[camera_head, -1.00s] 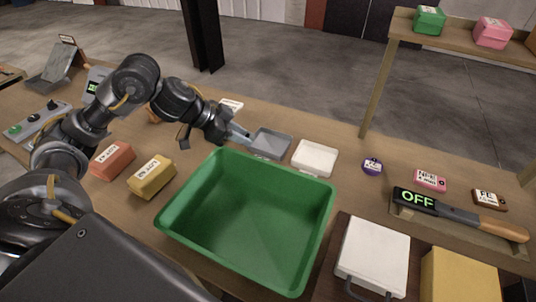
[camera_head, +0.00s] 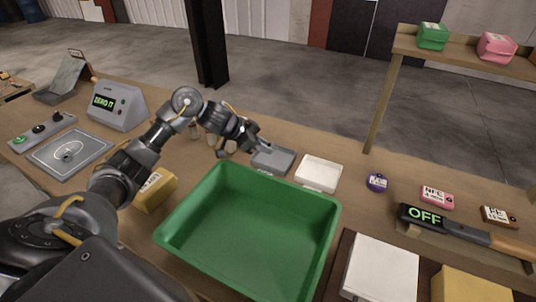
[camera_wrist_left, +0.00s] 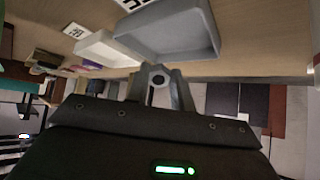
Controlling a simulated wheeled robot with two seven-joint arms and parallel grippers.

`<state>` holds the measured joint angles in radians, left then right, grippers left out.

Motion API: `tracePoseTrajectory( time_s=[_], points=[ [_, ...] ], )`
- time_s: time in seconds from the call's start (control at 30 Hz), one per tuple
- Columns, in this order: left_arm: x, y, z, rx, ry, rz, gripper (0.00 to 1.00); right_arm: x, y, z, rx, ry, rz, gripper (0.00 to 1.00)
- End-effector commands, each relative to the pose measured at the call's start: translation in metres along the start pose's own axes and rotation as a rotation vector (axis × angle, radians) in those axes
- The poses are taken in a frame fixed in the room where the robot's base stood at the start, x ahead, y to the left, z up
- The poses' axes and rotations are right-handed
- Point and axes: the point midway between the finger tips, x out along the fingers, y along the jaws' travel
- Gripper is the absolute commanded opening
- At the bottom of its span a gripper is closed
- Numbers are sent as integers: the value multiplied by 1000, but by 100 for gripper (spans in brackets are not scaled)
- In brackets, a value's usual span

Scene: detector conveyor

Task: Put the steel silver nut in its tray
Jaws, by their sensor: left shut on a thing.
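My left gripper (camera_head: 262,146) is at the far left edge of the grey tray (camera_head: 273,160), its fingertips slightly above it. In the left wrist view, my left gripper (camera_wrist_left: 160,88) is shut on a small round silver nut (camera_wrist_left: 158,80), seen between the fingertips. The grey tray (camera_wrist_left: 178,50) shows just beyond the fingers there. The nut is too small to make out in the head view. A white tray (camera_head: 319,174) stands right of the grey tray; it also shows in the wrist view (camera_wrist_left: 97,50). My right gripper is out of view.
A large green bin (camera_head: 250,225) stands in front of the trays. A yellow block (camera_head: 155,190) is left of it. A purple disc (camera_head: 377,182) and a pink block (camera_head: 436,197) lie to the right. A display box (camera_head: 118,105) stands at the back left.

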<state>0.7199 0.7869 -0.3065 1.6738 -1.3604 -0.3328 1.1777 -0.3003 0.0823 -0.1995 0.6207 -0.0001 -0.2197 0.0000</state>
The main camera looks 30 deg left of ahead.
Motion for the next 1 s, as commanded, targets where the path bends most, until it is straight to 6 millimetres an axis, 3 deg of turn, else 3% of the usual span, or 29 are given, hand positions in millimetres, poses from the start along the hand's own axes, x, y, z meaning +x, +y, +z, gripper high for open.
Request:
tracePoseTrajectory(
  time_s=[0.1,0.4,0.6,1.0],
  points=[
    [14,-4,2,-2,1,0,0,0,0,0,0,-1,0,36],
    [29,-7,4,-1,0,2,0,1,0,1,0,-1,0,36],
    [46,-7,22,-1,-1,0,0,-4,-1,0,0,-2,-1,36],
    [50,-8,27,0,0,-1,0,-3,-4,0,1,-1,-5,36]
  ],
)
